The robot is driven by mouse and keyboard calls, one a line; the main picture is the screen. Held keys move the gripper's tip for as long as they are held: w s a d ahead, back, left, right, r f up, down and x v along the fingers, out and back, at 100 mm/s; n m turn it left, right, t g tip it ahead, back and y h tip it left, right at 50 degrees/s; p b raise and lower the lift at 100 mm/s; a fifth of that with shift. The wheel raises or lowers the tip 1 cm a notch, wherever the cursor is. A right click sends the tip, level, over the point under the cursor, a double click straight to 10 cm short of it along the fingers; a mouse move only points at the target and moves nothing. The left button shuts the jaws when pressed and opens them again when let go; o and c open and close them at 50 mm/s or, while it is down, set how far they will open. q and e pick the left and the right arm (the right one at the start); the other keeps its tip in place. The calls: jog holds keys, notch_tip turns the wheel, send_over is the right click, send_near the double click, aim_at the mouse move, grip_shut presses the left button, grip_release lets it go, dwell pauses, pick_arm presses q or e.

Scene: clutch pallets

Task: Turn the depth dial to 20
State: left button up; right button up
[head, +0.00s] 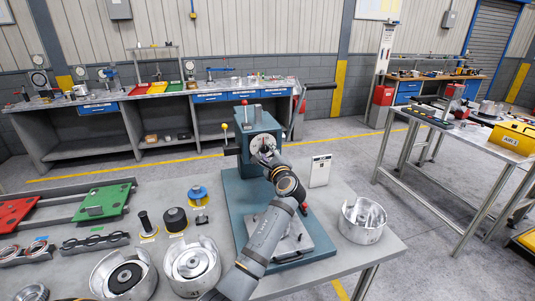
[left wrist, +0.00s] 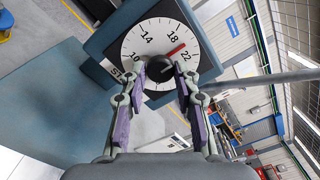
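The depth dial (head: 262,143) is a white disc on the front of a teal machine (head: 246,128). In the left wrist view, the dial (left wrist: 133,42) shows numbers including 14, 18 and 22. Its red pointer (left wrist: 176,49) points between 18 and 22, about midway. A black knob (left wrist: 159,69) sits at its centre. My left gripper (left wrist: 161,72) is at the knob, one finger on each side; the fingers look open, with a narrow gap at the right. In the head view, my left gripper (head: 267,157) partly covers the dial. My right gripper is not in view.
A small white sign (head: 320,171) and an empty metal housing (head: 362,220) stand right of the machine. Clutch parts (head: 191,262), a green pallet (head: 102,203) and a red pallet (head: 14,212) lie left.

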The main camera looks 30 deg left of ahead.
pick_arm(q)
jog(key=o, duration=0.3)
jog(key=shift+o, duration=0.2)
jog(key=shift+s+d, duration=0.3)
jog(key=shift+d, duration=0.05)
jog(key=v, duration=0.6)
jog(key=shift+s+d, duration=0.25)
